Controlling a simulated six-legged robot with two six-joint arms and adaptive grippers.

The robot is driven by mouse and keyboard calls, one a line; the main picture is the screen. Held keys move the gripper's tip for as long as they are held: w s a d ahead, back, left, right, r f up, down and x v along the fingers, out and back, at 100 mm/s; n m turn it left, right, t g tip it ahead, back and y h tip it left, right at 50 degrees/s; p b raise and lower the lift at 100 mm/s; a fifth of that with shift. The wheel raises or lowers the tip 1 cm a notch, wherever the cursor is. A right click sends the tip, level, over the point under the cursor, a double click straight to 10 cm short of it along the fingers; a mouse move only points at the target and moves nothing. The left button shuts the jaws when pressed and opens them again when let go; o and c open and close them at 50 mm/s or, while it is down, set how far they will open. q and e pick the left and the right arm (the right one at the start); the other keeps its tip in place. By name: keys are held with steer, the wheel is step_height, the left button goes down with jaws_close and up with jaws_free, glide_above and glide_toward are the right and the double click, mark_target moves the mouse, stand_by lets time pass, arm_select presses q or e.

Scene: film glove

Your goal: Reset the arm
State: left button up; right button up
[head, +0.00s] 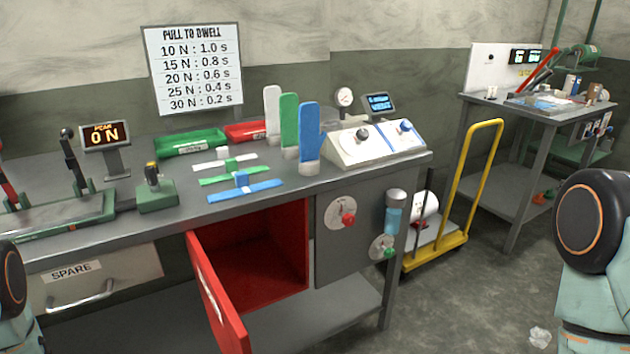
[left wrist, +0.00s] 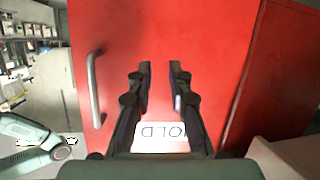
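My left gripper (left wrist: 162,72) shows in the left wrist view. Its two dark fingers are apart with nothing between them. They are in front of a red door panel (left wrist: 115,40) with a metal handle (left wrist: 95,90) to their left. I cannot tell whether the fingertips touch the panel. A white label (left wrist: 165,133) on the red surface is partly hidden by the gripper. In the head view, only parts of my arms show at the left and right edges. Neither gripper is visible there, and my right gripper is in no view.
The red cabinet door (head: 218,300) stands open below the workbench (head: 300,190), jutting forward. A SPARE drawer (head: 95,282) is to its left. A yellow-handled cart (head: 482,150) and a second table (head: 505,180) stand to the right. Open floor lies at the lower right.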

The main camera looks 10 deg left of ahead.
arm_select(q)
steer(key=s+d+f+n+g+y, duration=0.4)
steer(key=s+d+f+n+y, duration=0.2)
steer(key=s+d+f+n, duration=0.1)
steer(key=s+d+r+g+y, duration=0.1)
steer(key=s+d+r+g, duration=0.1)
steer(key=s, duration=0.5)
steer(key=s+d+r+g+y, duration=0.2)
steer(key=s+r+g, duration=0.2)
steer(key=s, duration=0.4)
steer(key=shift+s+d+r+n+g+y, duration=0.15)
steer(key=shift+r+n+g+y, duration=0.2)
steer(key=shift+r, duration=0.4)
